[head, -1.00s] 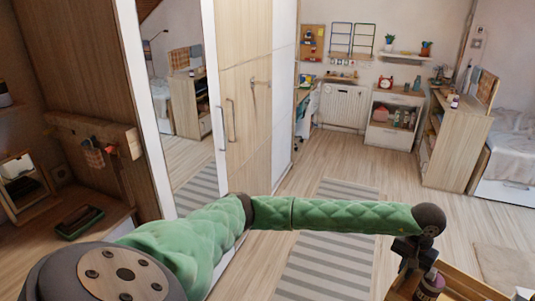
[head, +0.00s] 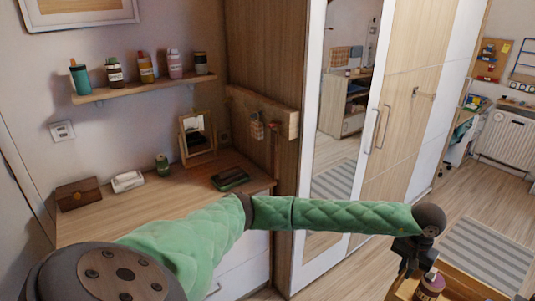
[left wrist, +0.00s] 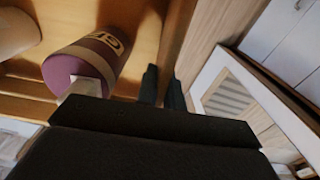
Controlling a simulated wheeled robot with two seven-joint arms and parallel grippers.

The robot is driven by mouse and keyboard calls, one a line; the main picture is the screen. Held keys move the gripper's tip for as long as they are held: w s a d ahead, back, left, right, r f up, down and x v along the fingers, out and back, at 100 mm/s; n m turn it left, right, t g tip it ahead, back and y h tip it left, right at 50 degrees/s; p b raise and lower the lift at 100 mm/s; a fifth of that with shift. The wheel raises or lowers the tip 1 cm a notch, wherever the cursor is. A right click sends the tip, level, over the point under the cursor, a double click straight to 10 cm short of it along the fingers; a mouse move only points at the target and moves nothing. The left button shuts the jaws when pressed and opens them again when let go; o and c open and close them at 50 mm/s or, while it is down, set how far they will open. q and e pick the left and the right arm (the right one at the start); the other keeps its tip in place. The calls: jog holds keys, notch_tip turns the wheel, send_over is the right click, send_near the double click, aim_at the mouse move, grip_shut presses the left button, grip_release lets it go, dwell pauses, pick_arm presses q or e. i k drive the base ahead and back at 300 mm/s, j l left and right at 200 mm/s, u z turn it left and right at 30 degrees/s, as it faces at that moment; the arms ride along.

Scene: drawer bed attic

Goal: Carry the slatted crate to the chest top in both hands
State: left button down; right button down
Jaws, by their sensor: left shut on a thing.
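The slatted crate (head: 462,284) shows only in part at the bottom right of the head view, cut off by the frame edge. My left gripper (head: 414,266) is shut on its near-left wall. In the left wrist view the two dark fingers (left wrist: 163,90) close on the wooden wall, and a purple jar (left wrist: 88,58) lies inside the crate (left wrist: 28,87). The jar's top also shows in the head view (head: 431,286). The chest top (head: 115,213) is at the left, beyond my left arm. My right gripper is out of view.
On the chest stand a brown box (head: 78,193), a tissue box (head: 127,181), a green jar (head: 162,165), a mirror (head: 197,137) and a dark tray (head: 231,179). Its front middle is clear. A mirrored wardrobe (head: 400,130) stands right of it.

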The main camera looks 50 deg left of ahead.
aim_at(149, 208)
jog(key=u, duration=0.4)
jog(key=k+l+u, duration=0.1)
jog(key=u, duration=0.35)
jog(key=k+u, duration=0.15)
jog(key=u, duration=0.7)
jog(key=k+j+u, duration=0.1)
jog(key=u, duration=0.3)
jog(key=i+j+u, duration=0.2)
jog(key=i, duration=1.2)
jog(key=l, duration=0.1)
